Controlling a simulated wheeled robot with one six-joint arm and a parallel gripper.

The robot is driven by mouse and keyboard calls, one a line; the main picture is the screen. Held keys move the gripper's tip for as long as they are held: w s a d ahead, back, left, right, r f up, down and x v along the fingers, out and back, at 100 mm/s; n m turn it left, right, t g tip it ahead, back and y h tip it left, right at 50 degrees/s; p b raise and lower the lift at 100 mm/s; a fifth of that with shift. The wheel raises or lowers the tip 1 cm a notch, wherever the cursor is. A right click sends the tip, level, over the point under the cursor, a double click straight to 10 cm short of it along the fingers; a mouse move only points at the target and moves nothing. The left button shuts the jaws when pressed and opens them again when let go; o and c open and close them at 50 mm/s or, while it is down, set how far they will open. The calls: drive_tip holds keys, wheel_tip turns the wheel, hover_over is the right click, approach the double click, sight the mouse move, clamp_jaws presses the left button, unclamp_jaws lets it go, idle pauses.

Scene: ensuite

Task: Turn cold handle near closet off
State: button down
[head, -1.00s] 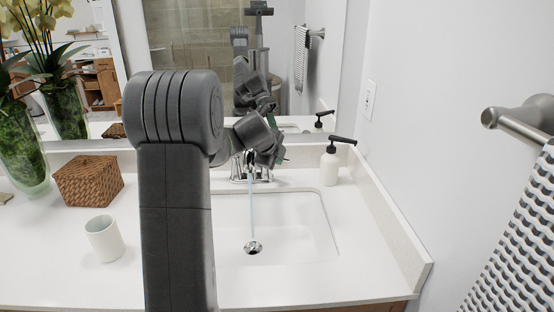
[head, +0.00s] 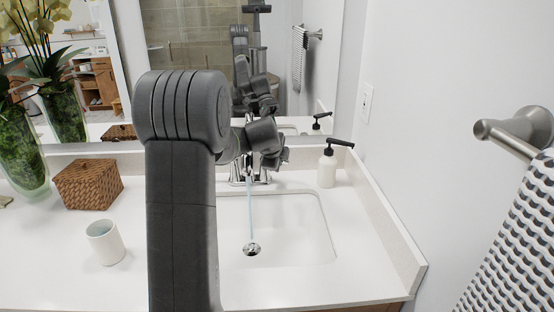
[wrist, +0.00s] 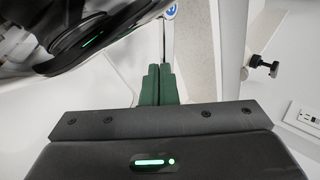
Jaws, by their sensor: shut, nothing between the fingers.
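The chrome faucet (head: 250,178) stands behind the sink, with a thin stream of water (head: 250,215) running from its spout to the drain. My arm and wrist hide the faucet's upper part, and I cannot make out how its handles are turned. My gripper (head: 284,158) is above and slightly right of the faucet in the head view. In the wrist view its green fingers (wrist: 158,72) are together and hold nothing. A small round blue mark (wrist: 170,12) shows beyond the fingertips; I cannot tell whether it belongs to the cold handle.
The sink basin (head: 290,230) is clear. A soap dispenser (head: 327,168) stands right of the faucet, near the side splash. A white cup (head: 105,243) and a woven box (head: 88,184) are on the left counter. A towel bar (head: 510,135) sticks out from the right wall.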

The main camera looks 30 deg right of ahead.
drive_tip(key=shift+w+d+n+b, duration=0.15)
drive_tip(key=shift+w+d+b, duration=0.1)
drive_tip(key=shift+d+b, duration=0.35)
drive_tip(key=shift+w+d+n+b, duration=0.2)
drive_tip(key=shift+d+b, duration=0.25)
drive_tip(key=shift+d, duration=0.3)
